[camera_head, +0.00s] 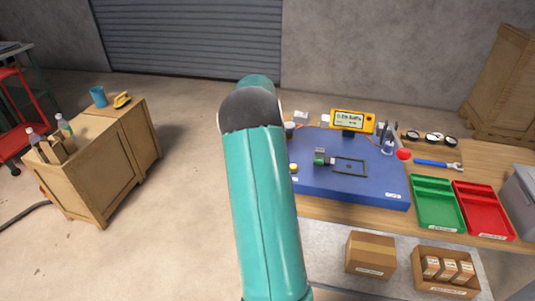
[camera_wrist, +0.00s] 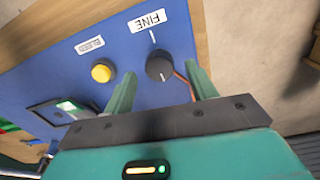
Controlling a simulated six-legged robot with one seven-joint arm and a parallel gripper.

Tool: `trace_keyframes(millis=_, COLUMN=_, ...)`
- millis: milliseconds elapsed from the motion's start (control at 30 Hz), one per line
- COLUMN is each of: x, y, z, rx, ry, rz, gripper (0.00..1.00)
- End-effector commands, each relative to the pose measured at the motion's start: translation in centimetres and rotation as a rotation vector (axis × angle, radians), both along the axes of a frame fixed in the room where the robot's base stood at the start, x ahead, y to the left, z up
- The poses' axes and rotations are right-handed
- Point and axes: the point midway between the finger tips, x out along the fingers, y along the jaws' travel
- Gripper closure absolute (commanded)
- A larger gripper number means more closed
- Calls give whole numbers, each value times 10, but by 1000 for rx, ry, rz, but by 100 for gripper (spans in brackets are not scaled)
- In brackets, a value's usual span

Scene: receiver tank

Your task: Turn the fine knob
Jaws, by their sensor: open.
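The fine knob (camera_wrist: 160,66) is a dark round knob with a white pointer line on the blue panel, next to a white label reading FINE (camera_wrist: 149,20). My gripper (camera_wrist: 163,88) is open in the wrist view, with one teal finger on each side of the knob in the picture. I cannot tell whether either finger touches it. In the head view my teal arm covers the middle, and the fine knob and my gripper are hidden. The blue panel (camera_head: 370,192) lies on the workbench.
A yellow button (camera_wrist: 103,72) sits left of the knob by a BLEED label. A yellow gauge display (camera_head: 352,121) stands at the panel's back. A green tray (camera_head: 437,222) and a red tray (camera_head: 485,228) lie to the right. Cardboard boxes (camera_head: 370,246) are below the bench.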

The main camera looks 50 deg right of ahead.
Motion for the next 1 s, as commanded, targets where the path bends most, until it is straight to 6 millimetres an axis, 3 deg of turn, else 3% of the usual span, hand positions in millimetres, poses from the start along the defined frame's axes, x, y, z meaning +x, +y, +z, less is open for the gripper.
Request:
trace_keyframes(millis=300, x=3, y=0, z=71, rx=-4, ry=-2, rz=0, gripper=43)
trace_keyframes(millis=500, x=4, y=1, z=106, rx=-4, ry=-2, rz=0, gripper=43)
trace_keyframes(millis=700, x=4, y=1, z=119, rx=-1, ry=-1, rz=0, gripper=43)
trace_keyframes(millis=1000, x=4, y=1, z=120, rx=-1, ry=0, rz=0, gripper=43)
